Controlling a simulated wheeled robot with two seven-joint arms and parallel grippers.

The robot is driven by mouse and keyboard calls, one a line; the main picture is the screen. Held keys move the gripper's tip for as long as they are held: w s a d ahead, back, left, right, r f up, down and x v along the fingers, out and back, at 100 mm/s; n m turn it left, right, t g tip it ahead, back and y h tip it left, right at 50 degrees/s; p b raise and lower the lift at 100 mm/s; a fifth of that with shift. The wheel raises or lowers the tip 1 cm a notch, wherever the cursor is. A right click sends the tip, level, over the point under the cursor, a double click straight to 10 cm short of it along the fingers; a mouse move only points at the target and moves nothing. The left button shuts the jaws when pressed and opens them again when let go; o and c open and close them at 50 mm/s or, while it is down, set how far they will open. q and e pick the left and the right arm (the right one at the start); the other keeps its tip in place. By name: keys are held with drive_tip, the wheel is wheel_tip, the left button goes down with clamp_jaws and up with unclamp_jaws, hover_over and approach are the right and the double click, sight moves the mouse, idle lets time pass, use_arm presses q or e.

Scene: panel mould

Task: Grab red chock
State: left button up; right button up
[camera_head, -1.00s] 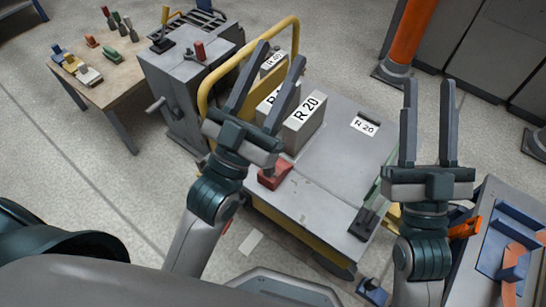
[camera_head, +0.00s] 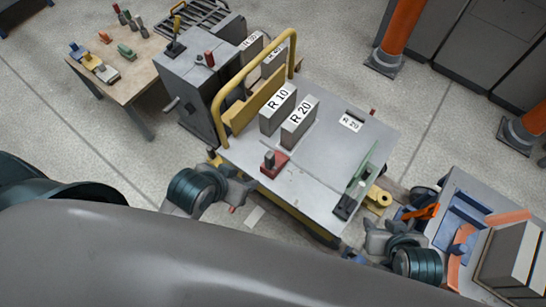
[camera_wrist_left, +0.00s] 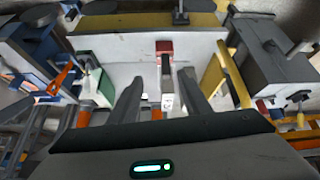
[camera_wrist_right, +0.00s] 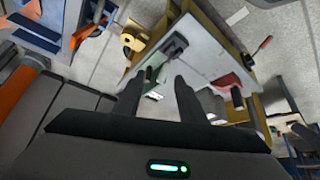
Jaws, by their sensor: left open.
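The red chock (camera_head: 274,164), a red block with a dark grey upright grip, stands on the grey cart top (camera_head: 330,165) near its front edge. In the left wrist view the red chock (camera_wrist_left: 164,47) lies just beyond the fingertips, about midway between them. My left gripper (camera_wrist_left: 160,82) is open and empty, apart from the chock; in the head view its fingers are hard to make out, low at the cart's front left. My right gripper (camera_wrist_right: 157,79) is open and empty near the cart's front right. The red chock (camera_wrist_right: 226,82) is right of its fingers.
Grey blocks marked R 10 (camera_head: 278,109) and R 20 (camera_head: 299,122) stand behind the chock. A yellow rail (camera_head: 219,105) borders the cart's left. A green clamp-like part (camera_head: 355,183) sits at its right. A blue-fixtured bench (camera_head: 450,225) stands at right.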

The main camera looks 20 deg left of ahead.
use_arm(q)
drive_tip(key=g+p, duration=0.1)
drive_tip(key=m+g+y, duration=0.1)
drive_tip(key=g+y, duration=0.1)
drive_tip(key=g, duration=0.3)
hover_over(272, 153)
drive_tip(key=shift+a+p, duration=0.1)
drive_tip(key=shift+p, duration=0.35)
use_arm(e)
drive_tip(key=s+f+g, duration=0.1)
drive_tip(key=s+f, duration=0.2)
drive_tip(key=f, duration=1.2)
drive_tip(key=s+f+g, duration=0.1)
drive_tip(key=s+f, duration=0.3)
drive_tip(key=f, duration=1.1)
drive_tip(key=shift+d+f, duration=0.25)
drive_tip(key=shift+f, duration=0.05)
use_arm(q)
drive_tip(key=shift+f, duration=0.1)
wheel_tip(272, 153, down, 11)
drive_tip(key=shift+f+b, duration=0.2)
drive_tip(key=shift+b, duration=0.2)
drive_tip(key=shift+f, duration=0.35)
use_arm(e)
drive_tip(key=shift+s+d+f+g, duration=0.15)
drive_tip(key=shift+s+d+g, duration=0.2)
drive_tip(key=shift+d, duration=0.3)
